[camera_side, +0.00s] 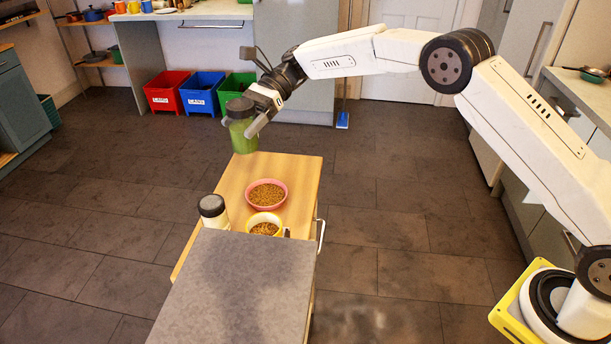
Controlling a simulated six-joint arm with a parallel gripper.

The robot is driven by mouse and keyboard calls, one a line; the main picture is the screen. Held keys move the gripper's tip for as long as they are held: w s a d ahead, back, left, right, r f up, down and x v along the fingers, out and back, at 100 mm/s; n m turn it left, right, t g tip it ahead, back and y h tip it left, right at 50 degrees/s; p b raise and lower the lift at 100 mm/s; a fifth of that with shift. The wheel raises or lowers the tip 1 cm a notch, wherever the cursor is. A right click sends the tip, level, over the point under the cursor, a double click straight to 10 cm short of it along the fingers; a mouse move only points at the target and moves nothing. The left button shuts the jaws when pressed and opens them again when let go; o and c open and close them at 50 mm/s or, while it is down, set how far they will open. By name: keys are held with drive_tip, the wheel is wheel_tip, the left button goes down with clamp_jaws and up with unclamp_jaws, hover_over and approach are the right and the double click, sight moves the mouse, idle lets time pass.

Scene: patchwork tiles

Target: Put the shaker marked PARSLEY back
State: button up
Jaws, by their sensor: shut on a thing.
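My gripper (250,120) is shut on a green shaker (241,137) with a dark lid. It holds the shaker up, roughly upright, over the far end of the wooden cart top (233,184). I cannot read any marking on it from here, so I cannot tell whether it says PARSLEY. A second shaker (214,214), pale with a black lid, stands on the near left part of the wooden top. Its lower part is hidden behind the grey slab.
A pink bowl (266,205) and a yellow bowl (275,218), both with brown contents, stand on the wooden top. The grey slab (235,290) rises in front. Red (166,104), blue (207,104) and green crates (237,94) stand behind on the floor.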

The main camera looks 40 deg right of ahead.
drive_tip(key=shift+n+g, duration=0.5)
drive_tip(key=shift+g, duration=0.1)
drive_tip(key=s+a+r, duration=0.1)
drive_tip(key=s+r, duration=0.1)
drive_tip(key=s+a+r, duration=0.1)
drive_tip(key=s+r, duration=0.1)
drive_tip(key=s+a+r, duration=0.1)
drive_tip(key=s+r, duration=0.1)
drive_tip(key=s, duration=0.1)
drive_tip(key=shift+a+r, duration=0.15)
drive_tip(key=shift+a, duration=0.2)
drive_tip(key=s+r+n+g, duration=0.1)
drive_tip(key=s+r, duration=0.1)
drive_tip(key=s, duration=0.8)
drive_tip(key=s+a+r+n+g+h, duration=0.1)
drive_tip(key=s+r, duration=0.2)
drive_tip(key=s, duration=0.7)
drive_tip(key=s+r+n+g, duration=0.1)
drive_tip(key=s+r, duration=0.1)
drive_tip(key=s, duration=0.8)
drive_tip(key=shift+s+a+r+h, duration=0.25)
drive_tip(key=shift+a+r+h, duration=0.05)
drive_tip(key=shift+a+h, duration=0.1)
drive_tip(key=shift+w, duration=0.1)
drive_tip(key=w+a+f, duration=0.8)
drive_tip(key=w+f, duration=0.1)
drive_tip(key=w, duration=0.1)
drive_tip(key=shift+a+f, duration=0.2)
drive_tip(key=shift+a, duration=0.2)
